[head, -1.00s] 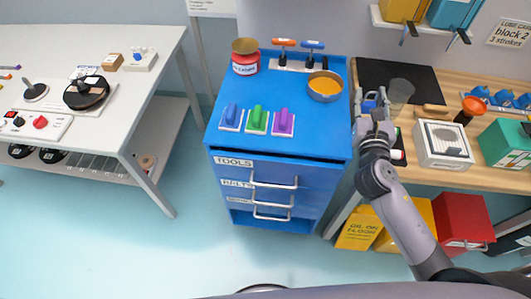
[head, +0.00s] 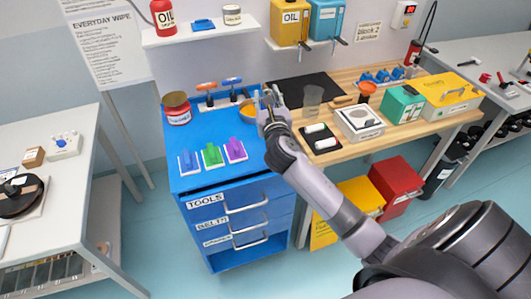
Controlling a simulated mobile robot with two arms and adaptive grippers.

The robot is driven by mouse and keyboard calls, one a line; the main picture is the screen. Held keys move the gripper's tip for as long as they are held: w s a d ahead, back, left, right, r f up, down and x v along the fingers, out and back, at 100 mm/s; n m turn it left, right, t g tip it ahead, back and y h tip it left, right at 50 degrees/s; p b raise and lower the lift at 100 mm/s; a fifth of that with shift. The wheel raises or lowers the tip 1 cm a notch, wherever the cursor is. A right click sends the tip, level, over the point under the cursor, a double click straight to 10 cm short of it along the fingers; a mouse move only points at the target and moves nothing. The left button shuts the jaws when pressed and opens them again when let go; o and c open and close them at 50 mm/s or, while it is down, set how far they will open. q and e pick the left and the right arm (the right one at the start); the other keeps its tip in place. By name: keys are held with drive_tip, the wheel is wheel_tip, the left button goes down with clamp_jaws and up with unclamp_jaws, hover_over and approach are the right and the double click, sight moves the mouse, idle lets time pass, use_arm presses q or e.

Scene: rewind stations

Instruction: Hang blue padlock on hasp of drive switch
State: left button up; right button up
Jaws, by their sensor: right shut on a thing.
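My right gripper (head: 270,102) is over the gap between the blue tool cabinet (head: 180,150) and the wooden bench (head: 345,150), in front of the bowl. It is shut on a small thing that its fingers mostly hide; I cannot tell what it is. Several small blue objects (head: 381,76) stand in a row at the back of the bench; I cannot tell whether they are padlocks. I cannot make out a drive switch or hasp for certain. A white block with a blue knob (head: 64,145) is on the left table. My left gripper is not in view.
Blue, green (head: 212,155) and purple handled pieces stand on the cabinet top. A clear cup (head: 312,98), a white box (head: 359,123) and a green box (head: 402,104) stand on the bench. Floor is free before the left table.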

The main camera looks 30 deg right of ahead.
drive_tip(key=f+b, duration=0.4)
drive_tip(key=f, duration=1)
drive_tip(key=shift+a+f, duration=0.2)
wheel_tip(320, 180, down, 4)
drive_tip(key=shift+r+b, duration=0.15)
drive_tip(key=shift+b, duration=0.95)
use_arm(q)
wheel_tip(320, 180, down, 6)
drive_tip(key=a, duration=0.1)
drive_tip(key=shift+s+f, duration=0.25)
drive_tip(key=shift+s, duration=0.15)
use_arm(e)
drive_tip(key=shift+f, duration=0.3)
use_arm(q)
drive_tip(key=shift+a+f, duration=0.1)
use_arm(e)
drive_tip(key=shift+f+b, duration=0.2)
drive_tip(key=shift+b, duration=0.1)
drive_tip(key=o, duration=0.8)
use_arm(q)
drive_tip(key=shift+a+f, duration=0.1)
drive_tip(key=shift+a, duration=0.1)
use_arm(e)
drive_tip(key=o, duration=0.4)
